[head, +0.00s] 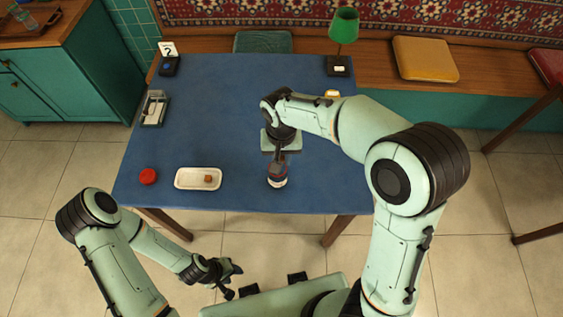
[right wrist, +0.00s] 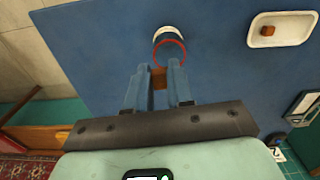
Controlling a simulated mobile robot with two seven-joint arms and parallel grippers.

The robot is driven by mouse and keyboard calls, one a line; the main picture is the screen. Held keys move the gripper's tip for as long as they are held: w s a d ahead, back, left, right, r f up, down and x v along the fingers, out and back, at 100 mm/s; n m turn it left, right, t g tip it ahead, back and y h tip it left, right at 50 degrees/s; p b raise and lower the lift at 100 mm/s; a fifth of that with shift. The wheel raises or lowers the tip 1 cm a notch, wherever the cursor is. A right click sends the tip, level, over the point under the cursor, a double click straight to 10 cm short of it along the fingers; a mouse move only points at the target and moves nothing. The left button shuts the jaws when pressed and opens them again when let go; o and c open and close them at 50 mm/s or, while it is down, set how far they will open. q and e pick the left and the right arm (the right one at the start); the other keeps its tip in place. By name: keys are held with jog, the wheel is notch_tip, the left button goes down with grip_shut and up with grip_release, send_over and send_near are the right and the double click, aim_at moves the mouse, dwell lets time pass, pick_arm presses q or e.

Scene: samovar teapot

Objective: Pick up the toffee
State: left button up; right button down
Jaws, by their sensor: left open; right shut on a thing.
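A small brown toffee (right wrist: 158,77) sits between the fingertips of my right gripper (right wrist: 160,75), which is shut on it. In the head view my right gripper (head: 278,158) points down at the front of the blue table, by a jar (head: 277,182) with a white base. In the right wrist view the jar (right wrist: 168,36) shows a red rim, just beyond the fingertips. I cannot tell how high the toffee is. Another brown toffee (head: 208,178) lies on a white tray (head: 186,180), left of the jar. My left gripper (head: 232,278) is open and empty, in front of the table.
A red round thing (head: 148,176) lies left of the tray on the blue table (head: 220,120). A green lamp (head: 343,28) stands at the back right. The table's middle is clear.

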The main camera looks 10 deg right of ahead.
aim_at(282, 160)
pick_arm(q)
jog(key=shift+w+r+p, duration=0.8)
jog(key=shift+w+r, duration=0.35)
jog(key=shift+r, duration=0.05)
pick_arm(e)
notch_tip(282, 160, up, 15)
jog(key=shift+f, duration=0.15)
pick_arm(q)
jog(key=shift+s, duration=0.1)
pick_arm(e)
jog(key=shift+f, duration=0.1)
